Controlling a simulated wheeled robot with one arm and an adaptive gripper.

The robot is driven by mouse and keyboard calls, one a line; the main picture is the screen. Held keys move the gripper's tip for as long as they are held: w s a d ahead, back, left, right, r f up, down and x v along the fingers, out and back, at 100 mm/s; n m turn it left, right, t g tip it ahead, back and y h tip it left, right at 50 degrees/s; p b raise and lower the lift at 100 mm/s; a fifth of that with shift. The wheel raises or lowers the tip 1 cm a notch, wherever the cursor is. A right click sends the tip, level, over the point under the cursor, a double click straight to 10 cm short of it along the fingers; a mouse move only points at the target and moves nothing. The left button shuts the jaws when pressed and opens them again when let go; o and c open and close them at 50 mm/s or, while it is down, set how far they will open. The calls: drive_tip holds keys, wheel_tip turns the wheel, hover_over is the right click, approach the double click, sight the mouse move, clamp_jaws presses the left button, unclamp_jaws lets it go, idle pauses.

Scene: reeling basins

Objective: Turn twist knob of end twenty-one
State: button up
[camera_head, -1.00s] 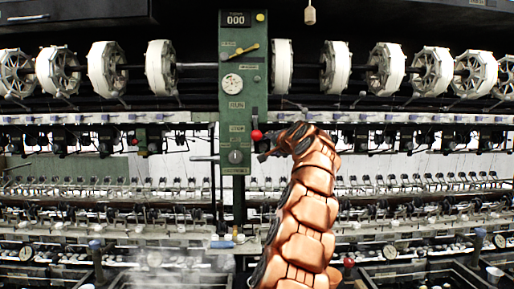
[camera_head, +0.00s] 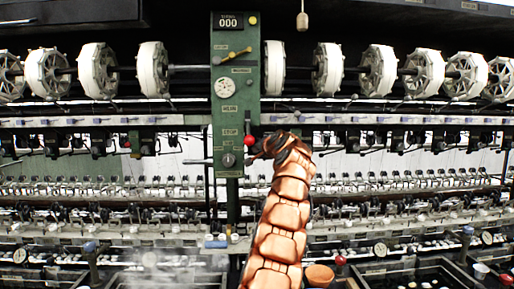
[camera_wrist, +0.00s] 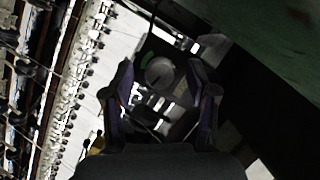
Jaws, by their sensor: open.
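A round grey knob (camera_wrist: 160,73) shows in the wrist view, between the two fingers of my gripper (camera_wrist: 160,68) and apart from both. A small green mark lies beside it. In the head view a dark round knob (camera_head: 228,159) sits low on the green control panel (camera_head: 222,120), below a small plate. My gripper is open and empty, close to the lower right side of this panel, by a red ball (camera_head: 248,141). My orange arm hides part of the machine behind it. No number for end twenty-one is readable.
White reels (camera_head: 328,69) line the top of the machine on both sides of the panel. A lever (camera_head: 195,162) sticks out left of the knob. Rows of small metal fittings run behind. A terracotta bowl (camera_head: 320,275) stands low at the right of my arm.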

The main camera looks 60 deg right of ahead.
drive_tip(key=shift+w, duration=0.1)
idle(0.3)
clamp_jaws()
idle(0.4)
